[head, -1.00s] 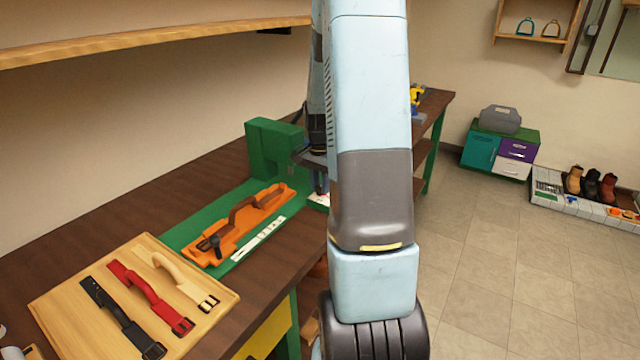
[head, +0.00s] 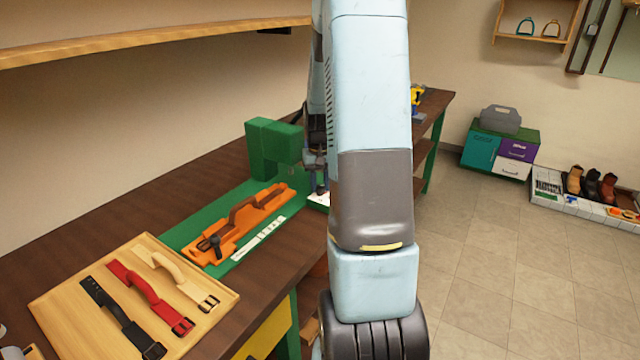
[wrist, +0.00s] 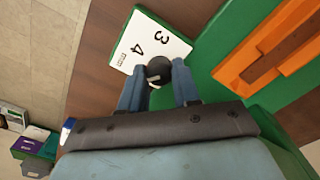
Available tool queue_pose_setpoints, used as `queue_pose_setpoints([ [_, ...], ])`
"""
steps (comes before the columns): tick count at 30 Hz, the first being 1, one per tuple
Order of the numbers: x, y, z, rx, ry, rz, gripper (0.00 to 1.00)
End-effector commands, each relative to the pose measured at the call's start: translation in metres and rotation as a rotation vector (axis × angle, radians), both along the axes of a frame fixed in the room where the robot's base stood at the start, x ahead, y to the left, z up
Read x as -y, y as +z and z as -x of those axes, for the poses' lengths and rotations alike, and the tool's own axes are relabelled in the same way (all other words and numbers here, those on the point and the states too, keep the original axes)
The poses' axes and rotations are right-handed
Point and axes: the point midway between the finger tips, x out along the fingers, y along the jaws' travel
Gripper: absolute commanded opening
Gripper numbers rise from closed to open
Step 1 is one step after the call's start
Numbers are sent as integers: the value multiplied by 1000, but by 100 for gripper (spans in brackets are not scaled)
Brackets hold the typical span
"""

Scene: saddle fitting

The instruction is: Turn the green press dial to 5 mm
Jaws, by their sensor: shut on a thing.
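The green press (head: 262,150) stands at the far end of a green base on the bench. In the wrist view, my gripper (wrist: 158,72) is shut on the dark round dial knob (wrist: 158,67), one finger on each side. A small white mark shows on the knob. The white scale plate (wrist: 128,52) beside the knob shows the numbers 3 and 4 and "mm"; no 5 is visible, and my gripper covers part of this area. In the head view, the dial is mostly hidden behind my arm, and a bit of white plate shows below my gripper.
An orange piece (head: 232,232) with a brown strap lies on the green base, beside a white marked strip (head: 258,240). A wooden tray (head: 60,300) with black, red and cream straps stands in front. Cabinets (head: 500,150) and boots stand across the clear floor.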

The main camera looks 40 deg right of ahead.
Motion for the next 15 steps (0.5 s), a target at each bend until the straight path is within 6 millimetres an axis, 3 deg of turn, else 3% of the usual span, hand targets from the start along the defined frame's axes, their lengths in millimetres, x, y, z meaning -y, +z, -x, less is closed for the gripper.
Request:
queue_pose_setpoints([
  [15, 0, 1, -2, 4, 166, 1, 1],
])
